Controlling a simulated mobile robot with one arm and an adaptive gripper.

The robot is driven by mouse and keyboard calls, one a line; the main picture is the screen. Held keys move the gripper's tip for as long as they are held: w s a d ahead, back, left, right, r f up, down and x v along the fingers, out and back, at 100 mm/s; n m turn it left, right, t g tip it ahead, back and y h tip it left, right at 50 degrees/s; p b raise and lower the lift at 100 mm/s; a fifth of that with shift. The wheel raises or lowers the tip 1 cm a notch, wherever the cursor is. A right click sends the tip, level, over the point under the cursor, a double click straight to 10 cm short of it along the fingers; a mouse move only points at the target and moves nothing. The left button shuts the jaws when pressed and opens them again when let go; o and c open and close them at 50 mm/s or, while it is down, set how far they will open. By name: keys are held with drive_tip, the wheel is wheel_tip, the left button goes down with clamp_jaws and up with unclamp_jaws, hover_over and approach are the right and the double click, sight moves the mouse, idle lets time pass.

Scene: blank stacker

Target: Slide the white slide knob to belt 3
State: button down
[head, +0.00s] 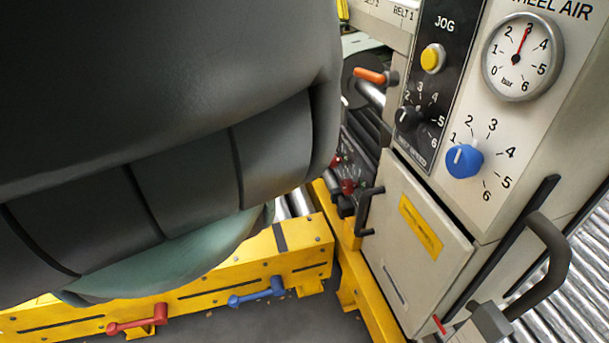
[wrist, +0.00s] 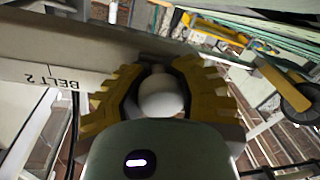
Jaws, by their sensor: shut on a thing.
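The white slide knob (wrist: 161,97) is round and sits between the two yellow, ridged fingers of my gripper (wrist: 158,92) in the wrist view. The fingers are shut on it from both sides. A pale panel with the printed label BELT 2 (wrist: 64,76) and a tick line lies to the left of the knob. No belt 3 mark can be read in either view. In the head view my dark arm hides the knob and gripper; a BELT 1 label (head: 403,13) shows at the top.
A control panel at right carries a yellow button (head: 433,58), a black dial (head: 408,119), a blue dial (head: 464,161) and a gauge (head: 522,56). An orange handle (head: 370,76) sticks out nearby. A yellow frame (head: 300,262) with red and blue levers runs below.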

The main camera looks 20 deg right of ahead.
drive_tip(key=shift+w+a+f, duration=0.15)
drive_tip(key=shift+w+a, duration=0.2)
drive_tip(key=c, duration=0.9)
unclamp_jaws()
drive_tip(key=o, duration=0.3)
drive_tip(key=a, duration=0.8)
drive_tip(key=s+a, duration=0.1)
drive_tip(key=a, duration=0.3)
drive_tip(key=shift+d+r, duration=0.15)
drive_tip(key=shift+r, duration=0.05)
